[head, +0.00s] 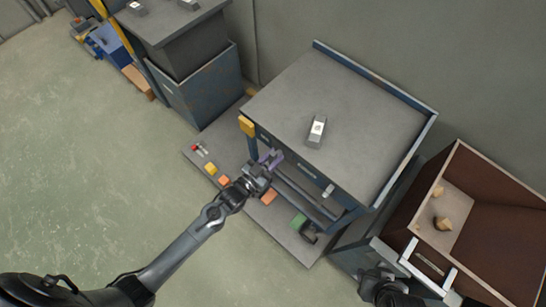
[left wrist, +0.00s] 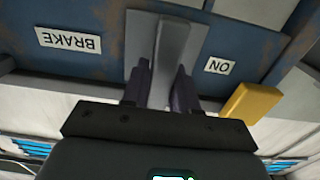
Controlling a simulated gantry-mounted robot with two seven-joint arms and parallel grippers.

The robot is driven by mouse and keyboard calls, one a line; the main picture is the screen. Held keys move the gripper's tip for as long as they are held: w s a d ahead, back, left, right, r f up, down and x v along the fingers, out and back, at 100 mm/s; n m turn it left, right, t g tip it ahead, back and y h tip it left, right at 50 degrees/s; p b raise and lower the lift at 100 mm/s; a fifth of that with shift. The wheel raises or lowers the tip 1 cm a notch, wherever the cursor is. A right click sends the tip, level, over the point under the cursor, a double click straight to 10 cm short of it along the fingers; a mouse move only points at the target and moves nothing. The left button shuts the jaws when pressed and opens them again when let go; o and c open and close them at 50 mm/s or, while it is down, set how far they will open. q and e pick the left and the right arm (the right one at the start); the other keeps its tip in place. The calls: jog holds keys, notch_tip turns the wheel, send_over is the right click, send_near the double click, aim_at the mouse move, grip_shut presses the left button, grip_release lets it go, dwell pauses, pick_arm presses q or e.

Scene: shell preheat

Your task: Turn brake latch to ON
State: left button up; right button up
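The brake latch (left wrist: 172,48) is a grey lever on the blue cart panel, between an upside-down BRAKE label (left wrist: 68,40) and an upside-down ON label (left wrist: 218,66). In the left wrist view my left gripper (left wrist: 162,88) has its two dark fingers on either side of the lever, appearing to touch both flanks. In the head view my left gripper (head: 268,162) is at the front of the cart, below its top, and hides the latch. My right gripper (head: 380,287) is at the bottom right; its fingers cannot be made out.
The grey cart top (head: 360,150) holds a small block with a white label (head: 316,131). A yellow block (left wrist: 250,102) sticks out beside the ON label. Several coloured parts lie on the low shelf (head: 290,240). A brown-lined bin (head: 505,215) stands at right. Open floor lies left.

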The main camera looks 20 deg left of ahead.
pick_arm(q)
grip_shut()
